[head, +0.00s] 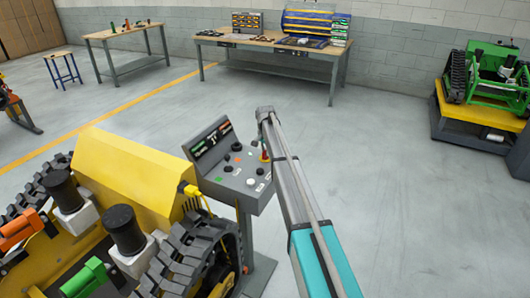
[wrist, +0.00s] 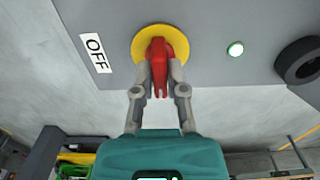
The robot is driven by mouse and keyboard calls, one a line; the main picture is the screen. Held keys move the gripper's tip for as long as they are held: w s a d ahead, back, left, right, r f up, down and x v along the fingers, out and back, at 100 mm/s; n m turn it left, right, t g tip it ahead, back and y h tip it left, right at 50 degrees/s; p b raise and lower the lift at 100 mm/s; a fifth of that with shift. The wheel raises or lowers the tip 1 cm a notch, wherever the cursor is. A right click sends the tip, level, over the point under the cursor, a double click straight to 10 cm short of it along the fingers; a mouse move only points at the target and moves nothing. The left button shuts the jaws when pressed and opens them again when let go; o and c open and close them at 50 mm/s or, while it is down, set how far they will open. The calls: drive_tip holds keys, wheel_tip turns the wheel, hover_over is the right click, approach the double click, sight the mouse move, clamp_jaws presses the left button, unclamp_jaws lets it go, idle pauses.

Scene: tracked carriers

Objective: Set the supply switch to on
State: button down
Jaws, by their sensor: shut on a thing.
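The supply switch is a red handle (wrist: 158,62) on a round yellow plate (wrist: 179,38), seen close in the wrist view. A white OFF label (wrist: 96,53) is to its left on the grey panel. The handle lies upright in the picture, not turned towards the OFF label. My gripper (wrist: 158,75) has its two grey fingers closed on both sides of the handle. No ON label is visible.
A yellow tracked carrier (head: 132,165) stands left of the console, with a yellow plug and cable (head: 191,190).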

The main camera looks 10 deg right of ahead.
idle(0.3)
drive_tip(key=c, duration=0.7)
unclamp_jaws()
drive_tip(key=shift+n, duration=0.4)
